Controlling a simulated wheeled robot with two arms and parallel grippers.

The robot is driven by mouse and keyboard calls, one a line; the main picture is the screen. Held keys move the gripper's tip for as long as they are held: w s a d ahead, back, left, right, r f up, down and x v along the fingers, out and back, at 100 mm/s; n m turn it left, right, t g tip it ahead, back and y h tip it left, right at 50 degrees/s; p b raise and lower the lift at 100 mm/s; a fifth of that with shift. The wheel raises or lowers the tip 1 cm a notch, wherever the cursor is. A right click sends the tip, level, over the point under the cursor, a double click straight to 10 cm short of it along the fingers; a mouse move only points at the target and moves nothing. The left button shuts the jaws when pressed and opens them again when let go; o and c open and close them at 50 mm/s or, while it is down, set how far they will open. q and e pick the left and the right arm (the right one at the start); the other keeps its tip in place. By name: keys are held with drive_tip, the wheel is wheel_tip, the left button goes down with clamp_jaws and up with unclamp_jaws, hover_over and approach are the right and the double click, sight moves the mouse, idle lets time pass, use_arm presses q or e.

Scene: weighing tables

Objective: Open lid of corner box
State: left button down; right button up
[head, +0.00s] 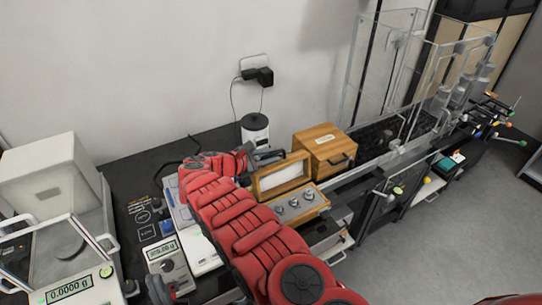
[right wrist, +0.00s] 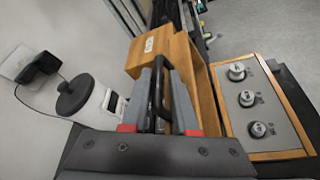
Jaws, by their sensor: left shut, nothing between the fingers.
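A closed wooden box (head: 325,146) with a pale label and a dark front handle stands on the bench, right of centre; it also shows in the right wrist view (right wrist: 180,58). A second wooden box with metal weights (head: 298,206) has its lid (head: 283,176) raised. No visible mark tells which is the corner box. My right gripper (head: 268,158) is behind the raised lid, left of the closed box. In the right wrist view its fingers (right wrist: 160,105) are apart, with a dark bar seen between them. My left gripper (head: 159,290) is shut and empty, low at left.
A white canister with dark lid (head: 255,131) stands by the wall near my right gripper. Balances stand at left, one reading 0.0000 g (head: 72,289). My red right arm covers part of the bench.

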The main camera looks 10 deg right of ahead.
drive_tip(key=b+v, duration=0.4)
drive_tip(key=v, duration=1.3)
